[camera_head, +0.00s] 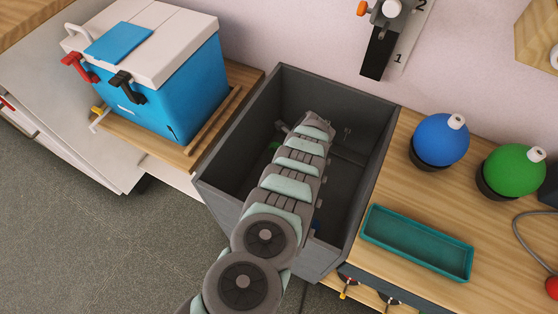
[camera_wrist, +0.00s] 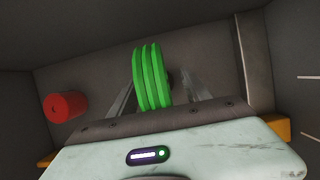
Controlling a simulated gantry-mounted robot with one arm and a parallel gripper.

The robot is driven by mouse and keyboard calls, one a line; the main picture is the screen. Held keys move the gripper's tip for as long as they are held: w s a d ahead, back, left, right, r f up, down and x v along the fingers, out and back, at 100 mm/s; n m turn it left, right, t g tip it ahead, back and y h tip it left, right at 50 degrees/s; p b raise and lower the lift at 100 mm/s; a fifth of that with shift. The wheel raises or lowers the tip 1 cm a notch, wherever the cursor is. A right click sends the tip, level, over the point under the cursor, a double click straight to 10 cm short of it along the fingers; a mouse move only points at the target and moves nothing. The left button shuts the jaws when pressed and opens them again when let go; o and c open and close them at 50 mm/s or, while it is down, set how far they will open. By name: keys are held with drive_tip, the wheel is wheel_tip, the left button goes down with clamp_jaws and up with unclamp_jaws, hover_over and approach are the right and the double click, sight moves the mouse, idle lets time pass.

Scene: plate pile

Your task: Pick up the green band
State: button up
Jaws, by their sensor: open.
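The green band (camera_wrist: 151,80) is a bright, ribbed ring standing on edge in the middle of the wrist view. My gripper (camera_wrist: 160,76) is open, with one finger to the left of the band and the other to its right. I cannot tell whether either finger touches it. In the head view my arm reaches down into a dark grey basin (camera_head: 225,187). A small green patch, likely the band, shows left of the arm. The arm hides much of the basin floor.
A red cylinder (camera_wrist: 65,106) lies left of the band, and an orange piece (camera_wrist: 276,128) shows at right. Basin walls surround the gripper. A blue cooler (camera_head: 165,95) stands left of the basin; a teal tray (camera_head: 369,221), blue ball (camera_head: 440,138) and green ball (camera_head: 514,170) are right.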

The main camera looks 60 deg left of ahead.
drive_tip(key=shift+w+r, duration=0.1)
drive_tip(key=shift+c, duration=0.4)
clamp_jaws()
